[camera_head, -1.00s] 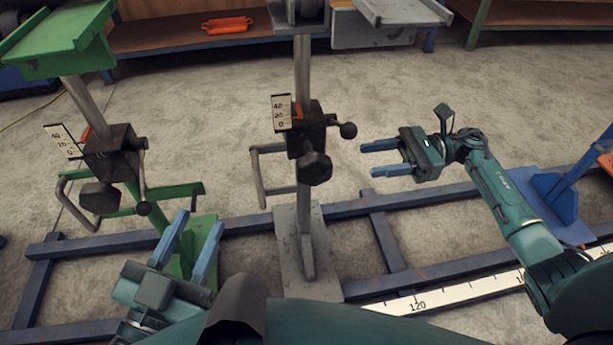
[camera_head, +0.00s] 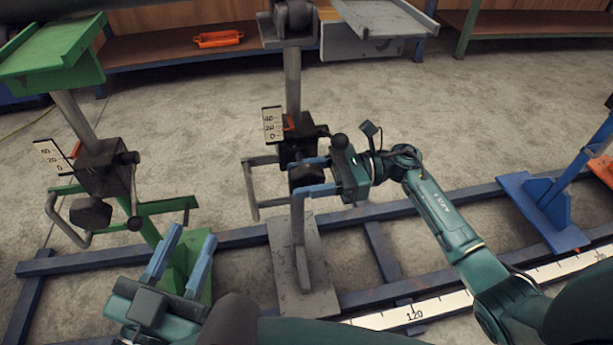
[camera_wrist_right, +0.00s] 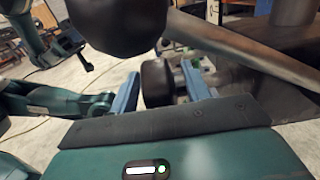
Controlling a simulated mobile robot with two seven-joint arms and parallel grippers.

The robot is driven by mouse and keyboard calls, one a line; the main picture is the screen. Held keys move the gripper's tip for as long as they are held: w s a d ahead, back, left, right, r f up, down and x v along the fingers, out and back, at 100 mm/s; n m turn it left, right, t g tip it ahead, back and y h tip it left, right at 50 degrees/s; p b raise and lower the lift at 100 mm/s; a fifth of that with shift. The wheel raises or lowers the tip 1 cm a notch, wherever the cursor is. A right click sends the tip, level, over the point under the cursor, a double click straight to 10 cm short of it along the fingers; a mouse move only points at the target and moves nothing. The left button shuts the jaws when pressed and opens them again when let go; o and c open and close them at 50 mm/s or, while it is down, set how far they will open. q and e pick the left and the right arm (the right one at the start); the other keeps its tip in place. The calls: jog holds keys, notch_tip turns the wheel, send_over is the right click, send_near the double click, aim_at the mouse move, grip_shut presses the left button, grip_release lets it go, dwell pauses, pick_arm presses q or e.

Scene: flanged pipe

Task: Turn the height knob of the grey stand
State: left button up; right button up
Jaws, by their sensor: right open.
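The grey stand (camera_head: 307,280) stands at the middle, with a dark clamp block on its post. Its black height knob (camera_head: 301,176) faces me below the block. My right gripper (camera_head: 312,176) is open, with its blue fingers on either side of the knob. In the right wrist view the dark knob (camera_wrist_right: 157,82) shows between the two fingers, and I cannot tell whether they touch it. A round black lever ball (camera_wrist_right: 115,20) is close above. My left gripper (camera_head: 190,240) is open and empty, low in front of the green stand.
The green stand (camera_head: 185,262) with its own knob (camera_head: 90,213) is at left. A scale plate (camera_head: 272,125) is on the grey stand's block. Blue floor rails (camera_head: 400,208) cross below. A blue stand (camera_head: 545,212) is at right. Open floor lies behind.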

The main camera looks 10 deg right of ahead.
jog(key=c, duration=1)
jog(key=shift+f+b, duration=0.2)
jog(key=shift+b, duration=0.45)
jog(key=shift+f+y+b, duration=0.15)
jog(key=shift+y+b, duration=0.25)
jog(key=shift+b, duration=0.2)
jog(key=y+b, duration=0.1)
jog(key=b, duration=0.3)
jog(key=shift+d+f+y, duration=0.1)
jog(key=shift+f+y, duration=0.05)
jog(key=shift+y, duration=0.25)
jog(key=shift+r+y+b, duration=0.3)
jog(key=shift+y+b, duration=0.7)
jog(key=shift+b, duration=0.15)
jog(key=shift+d+r+y, duration=0.1)
jog(key=shift+r+y, duration=0.05)
jog(key=shift+y, duration=0.45)
pick_arm(q)
notch_tip(320, 180, up, 8)
jog(key=m+t+h, duration=0.1)
jog(key=m+h, duration=0.6)
jog(key=h, duration=0.1)
jog(key=shift+w+a+m+t, duration=0.15)
jog(key=shift+a+m+t, duration=0.05)
jog(key=shift+m+t, duration=0.1)
pick_arm(e)
jog(key=shift+y, duration=0.5)
